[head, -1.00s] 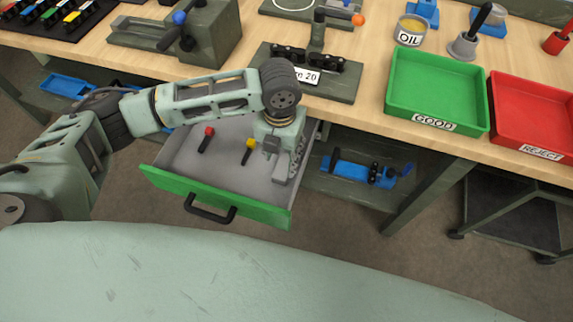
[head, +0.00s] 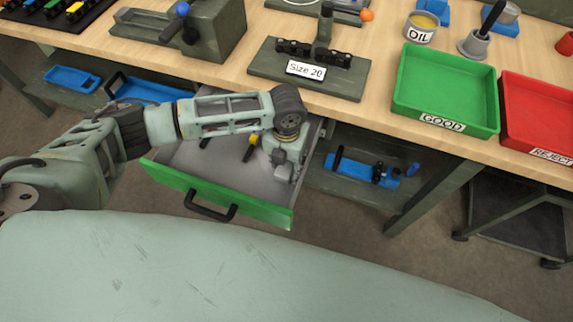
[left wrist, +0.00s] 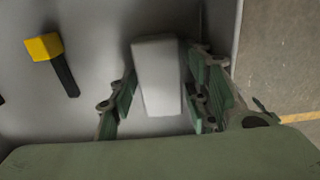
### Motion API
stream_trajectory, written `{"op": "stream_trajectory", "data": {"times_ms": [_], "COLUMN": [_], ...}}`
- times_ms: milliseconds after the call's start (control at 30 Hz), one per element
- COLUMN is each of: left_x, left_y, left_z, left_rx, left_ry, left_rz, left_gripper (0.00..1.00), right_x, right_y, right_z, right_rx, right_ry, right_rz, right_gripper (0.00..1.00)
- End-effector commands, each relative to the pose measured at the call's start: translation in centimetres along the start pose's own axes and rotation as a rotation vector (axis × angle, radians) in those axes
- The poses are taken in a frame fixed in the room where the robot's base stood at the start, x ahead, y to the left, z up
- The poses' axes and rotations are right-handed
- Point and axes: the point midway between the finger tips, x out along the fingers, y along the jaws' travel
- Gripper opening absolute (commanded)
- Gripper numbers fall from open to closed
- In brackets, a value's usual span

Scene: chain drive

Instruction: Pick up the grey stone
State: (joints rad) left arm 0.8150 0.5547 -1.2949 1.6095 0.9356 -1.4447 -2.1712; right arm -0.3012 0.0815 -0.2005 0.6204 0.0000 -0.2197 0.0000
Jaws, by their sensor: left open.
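The grey stone (left wrist: 158,72) is a pale, smooth, oblong block in the open drawer (head: 215,202). In the left wrist view it lies between the two fingers of my left gripper (left wrist: 163,98), with a gap on either side. In the head view a pale grey patch of it (head: 284,174) shows below my gripper (head: 285,160), near the drawer's right side. My left gripper is open and low over the stone. My right gripper is out of view.
A yellow-headed piece with a black handle (left wrist: 44,47) lies left of the stone in the drawer. The drawer's right wall (left wrist: 222,30) is close to the right finger. The workbench (head: 380,128) overhangs behind, with a green tray (head: 405,105).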

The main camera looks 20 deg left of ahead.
Motion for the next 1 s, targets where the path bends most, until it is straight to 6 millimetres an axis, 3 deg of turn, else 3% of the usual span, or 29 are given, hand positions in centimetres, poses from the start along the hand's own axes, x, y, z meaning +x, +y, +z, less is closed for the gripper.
{"op": "stream_trajectory", "data": {"times_ms": [100, 600, 867, 1000], "left_x": [0.0, -0.1, -0.4, -2.0], "left_y": [0.0, 0.0, 0.0, 0.0], "left_z": [0.0, 0.0, 0.1, 0.2], "left_rx": [0.0, -0.001, -0.001, -0.001], "left_ry": [0.0, -0.001, -0.003, -0.005], "left_rz": [0.0, 0.0, -0.001, -0.002], "left_gripper": [0.43, 0.0, 0.0, 0.0], "right_x": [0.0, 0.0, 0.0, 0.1], "right_y": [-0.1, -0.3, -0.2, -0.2], "right_z": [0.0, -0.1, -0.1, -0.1], "right_rx": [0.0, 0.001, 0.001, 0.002], "right_ry": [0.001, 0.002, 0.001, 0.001], "right_rz": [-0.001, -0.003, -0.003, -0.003], "right_gripper": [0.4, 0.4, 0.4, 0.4]}}
